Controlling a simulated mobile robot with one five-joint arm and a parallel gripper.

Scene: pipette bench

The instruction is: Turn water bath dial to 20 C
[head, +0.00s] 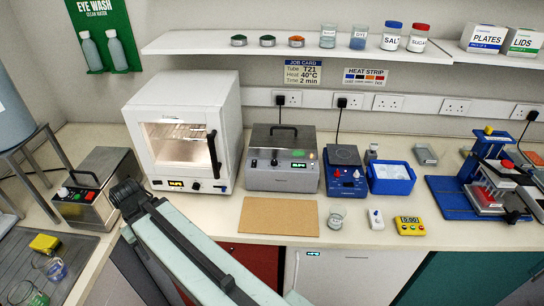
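The likely water bath (283,178) is the steel box at the middle of the bench, with a black handle on its lid. Its front has a small dark dial (274,162) and a lit green display; the dial's setting is too small to read. My pale green arm reaches up from the bottom, and its black end (127,194) shows at the left, in front of the white oven and apart from the bath. I cannot make out separate fingertips there, or anything held.
A white oven (185,105) stands left of the bath, and a second steel box (98,188) with red and green knobs farther left. A blue hotplate (344,170) and blue ice tray (391,180) stand right. A brown mat (278,216) lies bare in front of the bath.

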